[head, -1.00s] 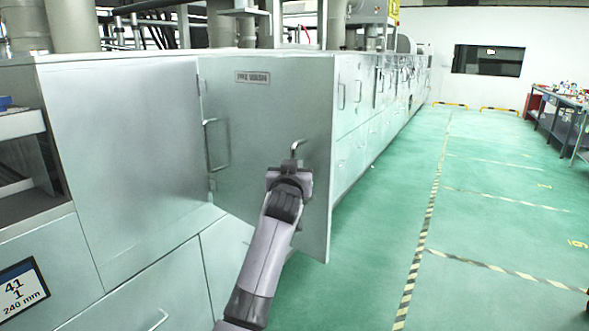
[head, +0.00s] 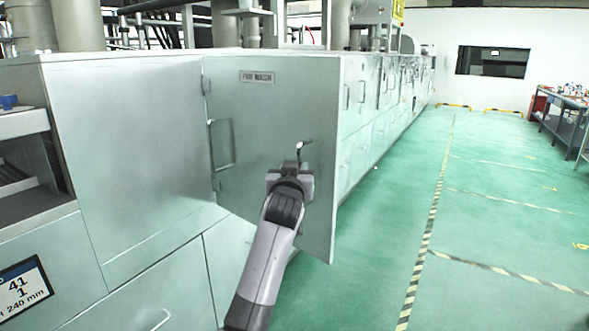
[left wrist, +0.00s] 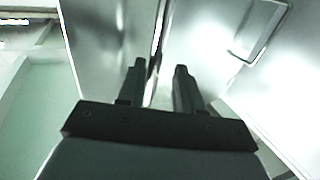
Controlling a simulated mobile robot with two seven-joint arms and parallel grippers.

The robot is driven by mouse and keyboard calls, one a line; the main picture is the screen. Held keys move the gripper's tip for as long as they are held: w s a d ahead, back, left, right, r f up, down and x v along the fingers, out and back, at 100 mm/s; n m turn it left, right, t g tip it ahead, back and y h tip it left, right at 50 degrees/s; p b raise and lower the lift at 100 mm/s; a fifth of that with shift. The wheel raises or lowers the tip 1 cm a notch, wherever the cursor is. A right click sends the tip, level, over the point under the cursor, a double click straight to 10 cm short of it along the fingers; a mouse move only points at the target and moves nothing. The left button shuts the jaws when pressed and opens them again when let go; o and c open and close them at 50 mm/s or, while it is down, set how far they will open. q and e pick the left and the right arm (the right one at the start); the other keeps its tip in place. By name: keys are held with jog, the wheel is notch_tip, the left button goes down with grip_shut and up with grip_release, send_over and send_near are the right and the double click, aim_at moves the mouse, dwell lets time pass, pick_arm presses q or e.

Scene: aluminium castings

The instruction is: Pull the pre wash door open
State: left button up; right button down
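The pre wash door (head: 265,115) is a pale grey panel with a "PRE WASH" plate (head: 257,77). In the head view it stands swung out from the cabinet front, its free edge at the right over the green floor. Its slim metal handle (head: 301,152) is near that edge. My left gripper (head: 289,176) is right at the handle; its body hides the lower part. In the left wrist view my two dark fingers (left wrist: 161,88) are apart, with a thin bright upright strip between them and a gap at the right finger. My right gripper is not in view.
A second C-shaped handle (head: 221,145) shows near the door's left side. Cabinets run back along the left, with an open compartment (head: 30,160) at far left. The green floor (head: 385,235) right of the door is clear. A workbench (head: 567,120) stands far right.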

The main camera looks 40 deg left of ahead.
pick_arm(q)
jog(key=shift+b+v, duration=0.35)
jog(key=shift+v, duration=2.5)
jog(key=shift+r, duration=0.1)
